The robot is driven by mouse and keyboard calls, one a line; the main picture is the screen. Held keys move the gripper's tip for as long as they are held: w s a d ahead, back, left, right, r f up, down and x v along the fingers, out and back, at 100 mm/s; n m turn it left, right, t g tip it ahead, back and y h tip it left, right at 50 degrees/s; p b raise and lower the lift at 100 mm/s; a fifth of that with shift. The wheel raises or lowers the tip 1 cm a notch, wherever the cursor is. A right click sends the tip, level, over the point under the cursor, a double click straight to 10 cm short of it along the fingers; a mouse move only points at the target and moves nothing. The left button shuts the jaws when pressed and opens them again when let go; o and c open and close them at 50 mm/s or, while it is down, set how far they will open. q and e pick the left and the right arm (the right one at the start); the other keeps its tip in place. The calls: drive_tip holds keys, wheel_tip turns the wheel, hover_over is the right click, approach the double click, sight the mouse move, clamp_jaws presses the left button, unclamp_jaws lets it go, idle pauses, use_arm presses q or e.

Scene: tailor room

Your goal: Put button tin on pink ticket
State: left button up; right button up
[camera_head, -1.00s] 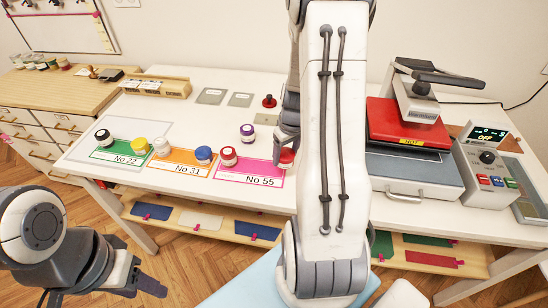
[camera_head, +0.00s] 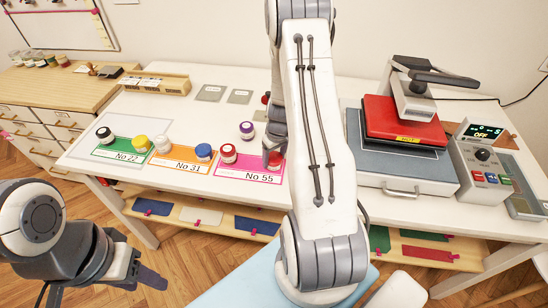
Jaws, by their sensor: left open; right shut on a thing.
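The pink ticket (camera_head: 250,177), marked No 55, lies on the white table. A red-lidded tin (camera_head: 228,153) stands on its left part. A purple-lidded tin (camera_head: 247,131) stands on the table behind the ticket. My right gripper (camera_head: 274,150) points down at the ticket's right end, shut on a red button tin (camera_head: 275,161). The gripper and arm partly hide this tin; I cannot tell whether it touches the ticket. My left gripper (camera_head: 150,278) is open and empty, low over the floor in front of the table.
The green ticket (camera_head: 122,157) holds black and yellow tins; the orange ticket (camera_head: 182,168) holds white and blue tins. A heat press (camera_head: 400,125) and its control box (camera_head: 484,165) stand right of my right arm.

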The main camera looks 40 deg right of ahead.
sight(277, 161)
drive_tip(key=shift+f, duration=0.2)
drive_tip(key=o, duration=1.5)
drive_tip(key=shift+r, duration=0.1)
drive_tip(key=shift+c, duration=0.2)
drive_tip(key=shift+r, duration=0.25)
wheel_tip(277, 161, up, 12)
drive_tip(key=s+b, duration=0.1)
drive_tip(key=shift+s+a+f, duration=0.15)
drive_tip(key=shift+s, duration=0.25)
